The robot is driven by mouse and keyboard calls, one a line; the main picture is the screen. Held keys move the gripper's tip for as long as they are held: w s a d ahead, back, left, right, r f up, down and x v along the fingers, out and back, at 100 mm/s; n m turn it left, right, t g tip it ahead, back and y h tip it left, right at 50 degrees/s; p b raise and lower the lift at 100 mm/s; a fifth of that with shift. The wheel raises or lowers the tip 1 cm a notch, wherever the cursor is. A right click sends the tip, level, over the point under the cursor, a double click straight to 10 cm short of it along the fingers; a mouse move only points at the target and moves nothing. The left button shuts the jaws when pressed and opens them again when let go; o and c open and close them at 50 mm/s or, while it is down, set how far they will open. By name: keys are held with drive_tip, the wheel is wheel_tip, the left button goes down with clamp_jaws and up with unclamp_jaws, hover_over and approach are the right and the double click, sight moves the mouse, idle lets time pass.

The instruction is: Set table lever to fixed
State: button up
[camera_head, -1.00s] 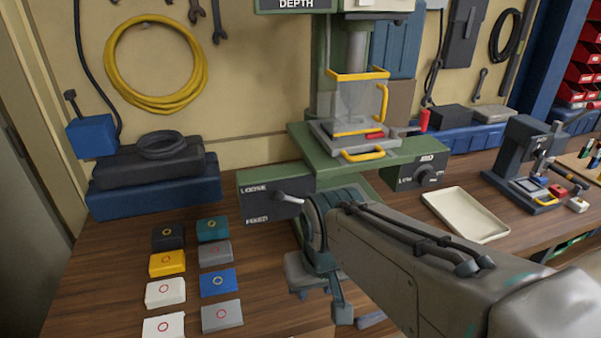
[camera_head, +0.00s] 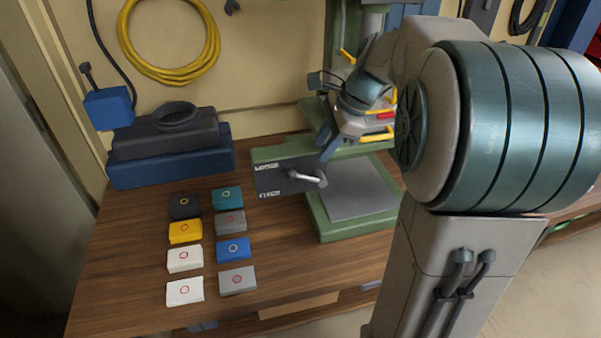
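The table lever (camera_head: 306,178) is a short silver handle on a dark panel (camera_head: 270,181) at the front of the green drill press. The panel reads LOOSE at the top and FIXED at the bottom. The lever sticks out to the right, roughly level and tilted slightly down, between the two labels. My gripper (camera_head: 326,142) is just above and behind the lever's free end, with a dark finger pointing down close to it. I see no clear contact. The finger spacing is not clear from this angle.
Several coloured boxes (camera_head: 233,248) stand on the wooden bench left of the press. The press's grey table plate (camera_head: 360,192) is right of the lever. My arm covers the right side. Dark and blue cases (camera_head: 170,170) sit at the back left.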

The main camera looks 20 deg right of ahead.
sight(302, 177)
drive_tip(key=x, duration=1.1)
drive_tip(key=shift+a+f, duration=0.1)
drive_tip(key=shift+f, duration=0.25)
drive_tip(key=shift+c, duration=0.3)
clamp_jaws()
drive_tip(key=shift+p, duration=0.35)
